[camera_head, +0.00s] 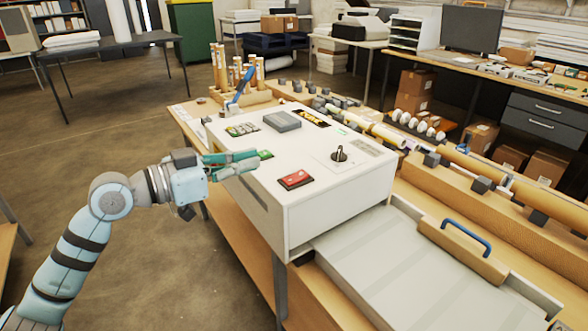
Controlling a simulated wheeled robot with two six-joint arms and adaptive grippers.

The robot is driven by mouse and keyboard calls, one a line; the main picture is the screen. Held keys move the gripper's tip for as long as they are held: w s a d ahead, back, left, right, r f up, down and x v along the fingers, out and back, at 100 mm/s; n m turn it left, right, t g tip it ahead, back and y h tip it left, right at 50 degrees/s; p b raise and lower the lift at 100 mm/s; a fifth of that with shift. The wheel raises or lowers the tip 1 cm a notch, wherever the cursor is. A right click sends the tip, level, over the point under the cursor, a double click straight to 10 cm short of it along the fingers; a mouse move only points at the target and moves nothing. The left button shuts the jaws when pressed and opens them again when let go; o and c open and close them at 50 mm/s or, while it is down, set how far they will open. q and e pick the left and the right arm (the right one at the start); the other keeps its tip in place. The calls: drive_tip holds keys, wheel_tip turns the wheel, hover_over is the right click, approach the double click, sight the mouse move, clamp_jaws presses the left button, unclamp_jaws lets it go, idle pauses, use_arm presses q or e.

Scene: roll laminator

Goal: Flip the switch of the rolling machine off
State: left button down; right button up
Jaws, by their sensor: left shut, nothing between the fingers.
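The rolling machine (345,205) is a white box on a wooden bench in the middle of the head view. A red rocker switch (296,179) on a dark base sits on its top near the front edge. A black knob or lever (339,154) stands behind and to the right of it. My left gripper (252,160) reaches in from the left, with its teal fingers shut and empty. Its tips are over the machine's left edge, left of and behind the red switch, and appear apart from it. My right gripper is not in view.
A panel with a blue handle (466,237) lies at the front right. Rollers (385,133) line the right side. The floor at left is clear.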

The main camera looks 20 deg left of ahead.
use_arm(q)
drive_tip(key=p, duration=0.3)
hover_over(293, 180)
drive_tip(key=s, duration=0.1)
drive_tip(key=shift+a+f, duration=0.25)
drive_tip(key=shift+a, duration=0.05)
drive_tip(key=f, duration=0.3)
drive_tip(key=shift+w+d+f, duration=0.35)
drive_tip(key=shift+w+d, duration=0.05)
drive_tip(key=shift+a+f, duration=0.1)
drive_tip(key=shift+f, duration=0.25)
